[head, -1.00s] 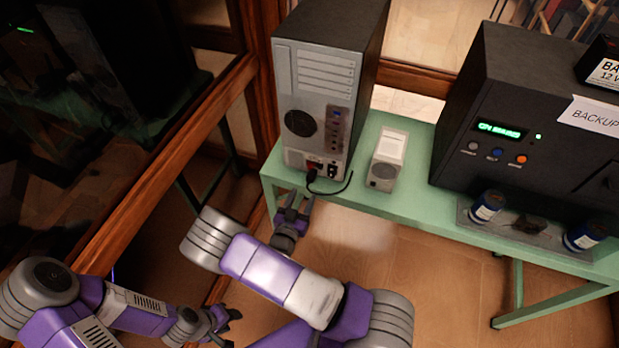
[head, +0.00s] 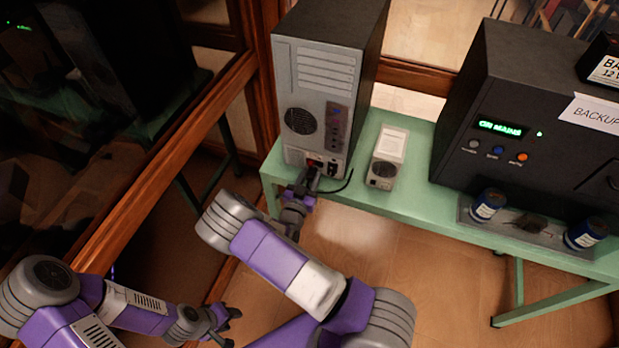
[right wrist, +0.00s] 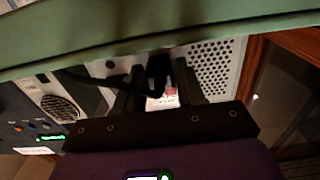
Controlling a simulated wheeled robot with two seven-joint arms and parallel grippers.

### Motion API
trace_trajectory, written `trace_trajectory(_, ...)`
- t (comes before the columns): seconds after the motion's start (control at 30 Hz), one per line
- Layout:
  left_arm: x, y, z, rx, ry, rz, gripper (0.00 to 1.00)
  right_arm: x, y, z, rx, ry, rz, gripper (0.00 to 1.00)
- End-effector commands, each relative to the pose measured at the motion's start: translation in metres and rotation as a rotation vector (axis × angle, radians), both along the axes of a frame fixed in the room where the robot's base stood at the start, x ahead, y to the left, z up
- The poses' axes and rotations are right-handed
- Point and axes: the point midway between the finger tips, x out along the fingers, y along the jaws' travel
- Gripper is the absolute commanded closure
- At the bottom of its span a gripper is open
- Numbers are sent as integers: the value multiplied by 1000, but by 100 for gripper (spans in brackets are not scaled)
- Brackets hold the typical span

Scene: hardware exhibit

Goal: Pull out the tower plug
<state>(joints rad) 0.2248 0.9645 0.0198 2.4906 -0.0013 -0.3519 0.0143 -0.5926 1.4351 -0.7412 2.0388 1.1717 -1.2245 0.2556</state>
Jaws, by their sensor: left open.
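The grey computer tower (head: 316,80) stands on the green bench with its back panel facing me. The black tower plug sits low on that panel; in the head view my right gripper mostly covers it. The right wrist view shows the plug (right wrist: 157,70) between the two fingers of my right gripper (right wrist: 155,92), with gaps beside it. The right gripper (head: 305,183) is open at the tower's lower edge. A black cable (head: 338,188) runs from there onto the bench. My left gripper (head: 226,326) is open and empty, low in the head view, away from the tower.
A small white box (head: 388,157) stands on the green bench (head: 400,200) right of the tower. A large black backup unit (head: 505,130) with a lit display stands further right, with blue cylinders (head: 487,205) before it. A wood-framed glass pane (head: 165,190) is on the left.

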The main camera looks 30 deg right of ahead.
Motion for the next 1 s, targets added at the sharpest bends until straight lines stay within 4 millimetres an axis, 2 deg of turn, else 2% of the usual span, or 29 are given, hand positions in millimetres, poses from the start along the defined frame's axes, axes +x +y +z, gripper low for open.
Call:
trace_trajectory(0.03, 0, 0, 0, 0, 0, 0, 57, 0, 0, 0, 0, 0, 0, 70)
trace_trajectory(0.23, 0, 0, 0, 0, 0, 0, 57, 0, 0, 0, 0, 0, 0, 100)
trace_trajectory(0.47, 0, 0, 0, 0, 0, 0, 57, -1, 2, 0, 1, 1, 0, 100)
trace_trajectory(0.7, 0, 0, -4, 0, 0, 0, 57, -19, 23, -1, 2, 3, 3, 100)
trace_trajectory(0.93, 0, 0, -4, 0, 0, 0, 57, -19, 23, -1, 1, 2, 2, 100)
trace_trajectory(0.97, 0, 0, -4, 0, 0, 0, 57, -19, 23, -1, 1, 2, 2, 66)
trace_trajectory(1.0, 0, 0, -4, 0, 0, 0, 57, -19, 23, -1, 1, 2, 1, 60)
